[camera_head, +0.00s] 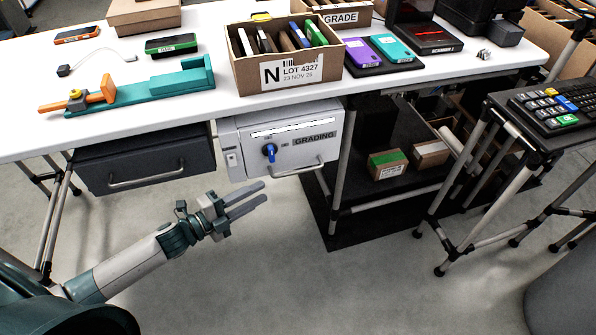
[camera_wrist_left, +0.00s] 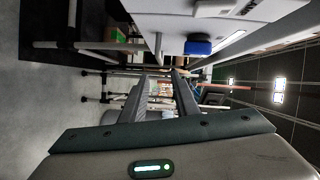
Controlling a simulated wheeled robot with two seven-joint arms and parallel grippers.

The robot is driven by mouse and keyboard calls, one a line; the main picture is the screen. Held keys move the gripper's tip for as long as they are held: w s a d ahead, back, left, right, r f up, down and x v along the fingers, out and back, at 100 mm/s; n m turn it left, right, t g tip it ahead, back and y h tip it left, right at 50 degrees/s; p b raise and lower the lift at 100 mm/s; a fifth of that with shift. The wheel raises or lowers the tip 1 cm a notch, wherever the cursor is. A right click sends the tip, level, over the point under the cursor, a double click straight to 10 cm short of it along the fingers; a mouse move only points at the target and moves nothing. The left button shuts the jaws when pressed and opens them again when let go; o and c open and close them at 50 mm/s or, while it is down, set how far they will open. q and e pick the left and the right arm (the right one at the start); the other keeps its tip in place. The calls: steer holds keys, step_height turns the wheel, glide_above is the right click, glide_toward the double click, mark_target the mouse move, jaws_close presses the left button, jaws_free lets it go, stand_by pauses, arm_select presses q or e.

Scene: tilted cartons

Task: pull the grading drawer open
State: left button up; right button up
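The white grading drawer (camera_head: 250,155) hangs under the white table, labelled GRADING, with a blue knob (camera_head: 270,152) and a silver bar handle (camera_head: 299,168) low on its front. It looks closed. In the left wrist view the drawer's pale front (camera_wrist_left: 240,12) and blue knob (camera_wrist_left: 198,47) show at the top. My left gripper (camera_head: 256,197) is below and in front of the drawer, apart from the handle. Its two fingers are spread with nothing between them; they also show in the left wrist view (camera_wrist_left: 165,92). My right gripper is in neither view.
A dark drawer (camera_head: 145,162) with its own handle hangs left of the grading drawer. A black shelf with small cartons (camera_head: 388,163) stands to the right. The white tabletop (camera_head: 215,108) carries an open carton (camera_head: 250,80), phones and a teal fixture. The floor in front is clear.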

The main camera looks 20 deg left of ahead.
mark_target(298, 171)
arm_select(q)
steer(key=x, duration=1.4)
steer(key=shift+w+d, duration=0.1)
steer(key=shift+w, duration=0.25)
jaws_close()
